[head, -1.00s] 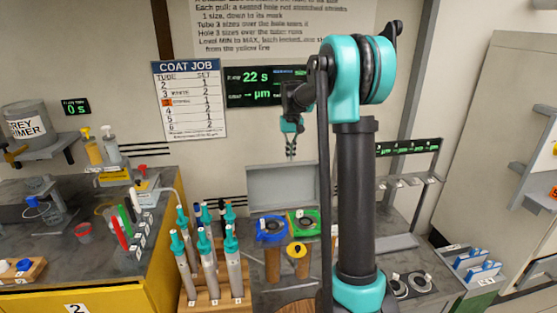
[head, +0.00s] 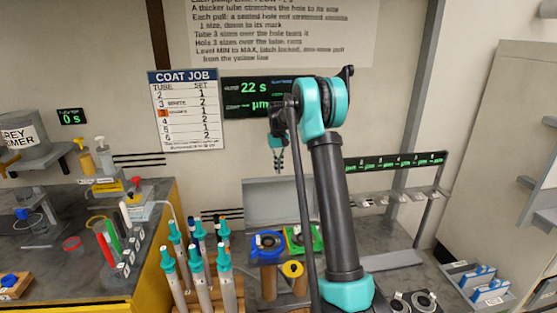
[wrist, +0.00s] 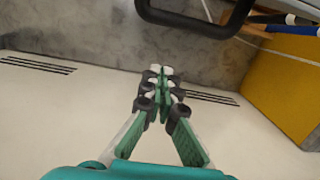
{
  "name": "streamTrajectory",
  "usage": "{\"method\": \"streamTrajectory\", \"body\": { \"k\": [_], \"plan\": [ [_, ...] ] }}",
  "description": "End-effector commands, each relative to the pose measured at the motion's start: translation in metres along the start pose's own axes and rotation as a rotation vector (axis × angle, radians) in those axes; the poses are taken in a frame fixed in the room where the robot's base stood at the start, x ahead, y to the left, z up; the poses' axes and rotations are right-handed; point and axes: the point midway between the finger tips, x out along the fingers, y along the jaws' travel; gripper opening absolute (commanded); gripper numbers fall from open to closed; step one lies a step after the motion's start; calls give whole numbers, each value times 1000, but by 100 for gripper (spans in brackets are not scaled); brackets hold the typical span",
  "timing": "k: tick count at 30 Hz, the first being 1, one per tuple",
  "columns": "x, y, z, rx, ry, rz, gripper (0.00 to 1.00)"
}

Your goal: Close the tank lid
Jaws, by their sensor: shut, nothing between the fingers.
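A light grey flat panel (head: 262,203), which looks like the tank lid, stands upright behind the blue ring (head: 267,243) and the green ring (head: 300,236) in the head view. My arm partly covers its right side. My gripper (head: 280,168) is in front of the wall, just above the panel's top edge in the picture; I cannot tell the gap in depth. In the wrist view my gripper (wrist: 158,75) is shut and empty, its fingertips together. A dark rounded bar (wrist: 195,27) lies beyond the fingertips there; I cannot tell what it belongs to.
Several teal-capped tubes (head: 196,263) stand left of the rings. A yellow-ringed cylinder (head: 293,270) is in front. A yellow cabinet (head: 150,260) is at left; it seems to show in the wrist view (wrist: 290,85). A rack with green displays (head: 395,160) is at right.

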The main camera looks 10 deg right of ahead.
Motion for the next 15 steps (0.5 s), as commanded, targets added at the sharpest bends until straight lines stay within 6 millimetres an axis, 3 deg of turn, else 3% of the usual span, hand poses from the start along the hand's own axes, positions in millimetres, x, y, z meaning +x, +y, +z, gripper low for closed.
{"method": "streamTrajectory", "body": {
  "k": [4,9,15],
  "plan": [
    [30,0,0,0,0,0,0],
    [21,0,22,0,0,0,0],
    [16,0,36,0,0,0,0]
  ]
}}
